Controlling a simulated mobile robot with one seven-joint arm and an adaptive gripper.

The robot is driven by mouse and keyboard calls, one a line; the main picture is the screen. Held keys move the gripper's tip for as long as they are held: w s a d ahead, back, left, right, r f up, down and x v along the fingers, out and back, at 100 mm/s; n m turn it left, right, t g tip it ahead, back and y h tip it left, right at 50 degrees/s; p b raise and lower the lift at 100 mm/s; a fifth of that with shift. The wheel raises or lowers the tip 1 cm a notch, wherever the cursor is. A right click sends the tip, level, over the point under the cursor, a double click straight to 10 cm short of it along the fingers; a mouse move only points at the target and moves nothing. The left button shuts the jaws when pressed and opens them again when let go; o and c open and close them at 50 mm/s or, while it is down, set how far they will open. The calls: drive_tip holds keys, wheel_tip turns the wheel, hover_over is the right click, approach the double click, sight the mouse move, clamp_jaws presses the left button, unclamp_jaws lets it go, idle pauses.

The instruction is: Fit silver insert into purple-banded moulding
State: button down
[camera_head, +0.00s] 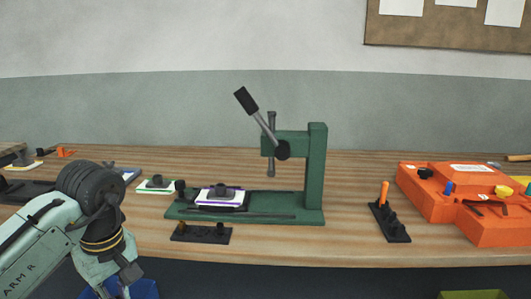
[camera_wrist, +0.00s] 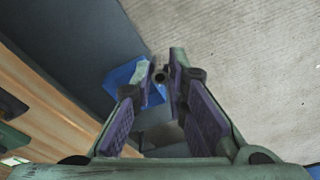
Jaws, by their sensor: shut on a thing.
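The purple-banded moulding (camera_head: 222,202) is white with a purple band and dark fittings on top. It sits on the base of the green lever press. My gripper (camera_head: 118,289) hangs at the lower left, in front of the bench edge and well apart from the moulding. In the wrist view, my gripper (camera_wrist: 161,75) is shut on a small round grey piece (camera_wrist: 160,77) at its fingertips. I cannot tell for certain whether this is the silver insert. A blue bin (camera_wrist: 126,76) is beyond the fingertips, down by the floor.
The green press (camera_head: 316,170) has its lever raised. A black rack (camera_head: 200,236) lies before it, and another black rack (camera_head: 394,229) holds an orange-handled tool. A green-banded moulding (camera_head: 155,189) lies left of the press. An orange case (camera_head: 440,200) fills the right.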

drive_tip(key=w+d+f+m, duration=0.1)
drive_tip(key=w+d+f, duration=0.25)
drive_tip(key=f, duration=0.45)
drive_tip(key=w+d+f+m, duration=0.2)
drive_tip(key=w+f, duration=0.2)
drive_tip(key=f, duration=0.4)
drive_tip(key=w+d+f+m, duration=0.1)
drive_tip(key=w+d+f, duration=0.25)
drive_tip(key=f, duration=0.55)
drive_tip(key=s+d+f+m+t+h, duration=0.1)
drive_tip(key=d+f+m, duration=0.7)
drive_tip(key=d+f, duration=1.1)
wheel_tip(320, 180, down, 4)
drive_tip(key=shift+s+d+h, duration=0.3)
drive_tip(key=shift+s+d, duration=0.05)
drive_tip(key=shift+s, duration=0.25)
drive_tip(key=shift+a, duration=0.1)
